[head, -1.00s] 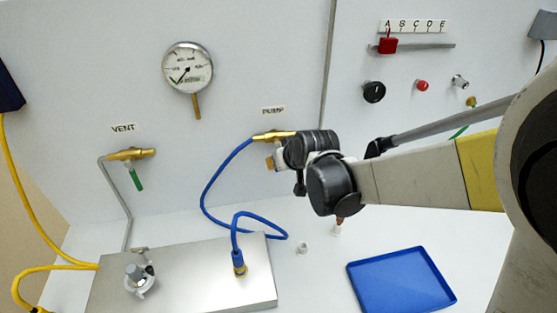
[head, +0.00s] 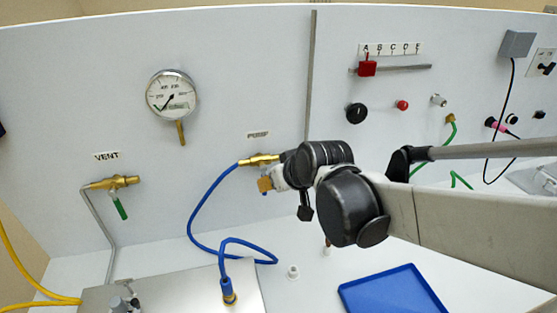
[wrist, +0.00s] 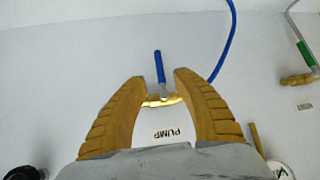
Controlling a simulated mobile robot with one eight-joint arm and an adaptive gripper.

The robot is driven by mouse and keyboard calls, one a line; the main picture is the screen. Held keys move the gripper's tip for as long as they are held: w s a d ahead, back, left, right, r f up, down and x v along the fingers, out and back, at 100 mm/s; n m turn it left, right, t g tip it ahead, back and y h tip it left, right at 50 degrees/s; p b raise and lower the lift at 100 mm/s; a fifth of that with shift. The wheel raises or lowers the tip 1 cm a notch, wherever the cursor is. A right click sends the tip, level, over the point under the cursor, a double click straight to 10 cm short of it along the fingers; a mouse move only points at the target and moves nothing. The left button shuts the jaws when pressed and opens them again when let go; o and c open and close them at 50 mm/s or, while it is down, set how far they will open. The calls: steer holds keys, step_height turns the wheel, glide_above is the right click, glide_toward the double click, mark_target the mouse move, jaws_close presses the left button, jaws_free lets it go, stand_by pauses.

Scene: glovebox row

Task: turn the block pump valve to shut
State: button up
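The pump valve is a brass body (head: 258,160) on the white wall panel under the PUMP label (head: 258,135), with a blue hose on its left. In the wrist view, which is upside down, its blue handle (wrist: 159,66) points away from the label, crosswise to the brass body (wrist: 162,100). My gripper (wrist: 160,78) is open, one tan finger on each side of the handle with a gap at both sides. How deep the fingers reach is unclear. In the head view a tan fingertip of my gripper (head: 265,184) shows just below the valve; my wrist hides the handle.
The vent valve (head: 112,182) with a green handle is at left, below a round gauge (head: 171,94). A blue tray (head: 392,292) and a metal plate (head: 180,290) are on the white bench below. A red slider (head: 367,68) and knobs are at right.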

steer(key=shift+v, duration=1.3)
steer(key=shift+d, duration=0.1)
steer(key=s+d+f+m+h, duration=0.2)
steer(key=s+d, duration=0.7)
steer(key=d, duration=0.1)
steer(key=s+d+f+m+g+h+b, duration=0.1)
steer(key=s+d+f+m+h, duration=0.1)
steer(key=s+d, duration=0.7)
steer(key=shift+d+f+m, duration=0.2)
steer(key=shift+d+m, duration=0.3)
steer(key=shift+m, duration=0.2)
